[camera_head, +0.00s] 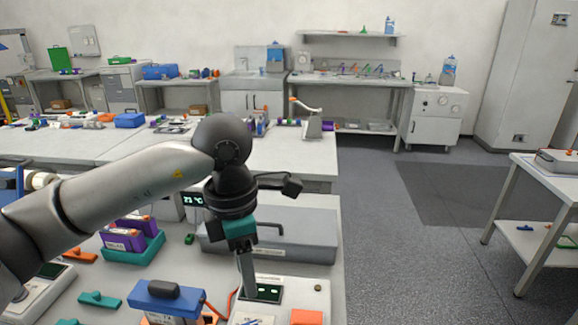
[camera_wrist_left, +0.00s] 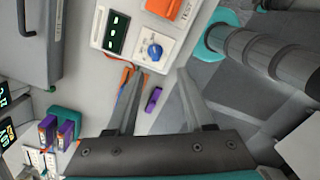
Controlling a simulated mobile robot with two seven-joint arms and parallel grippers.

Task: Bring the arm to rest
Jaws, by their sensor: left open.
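My left arm comes in from the left in the head view, and its gripper (camera_head: 247,282) points down over the near bench, in front of a white cycler box (camera_head: 268,308) with a green display. In the left wrist view the two fingers of this gripper (camera_wrist_left: 158,76) stand apart with nothing held between them. The cycler box also shows there with its display and blue knob (camera_wrist_left: 155,50), beyond the fingertips. A small purple piece (camera_wrist_left: 153,99) lies on the bench below, seen between the fingers. My right gripper is in neither view.
A blue block with a dark top (camera_head: 168,298) and orange leads stands left of the cycler. Purple cells sit in a teal holder (camera_head: 148,250). A grey lidded case (camera_head: 300,228) lies behind the gripper. Open floor (camera_head: 420,245) is to the right, before a side table (camera_head: 548,170).

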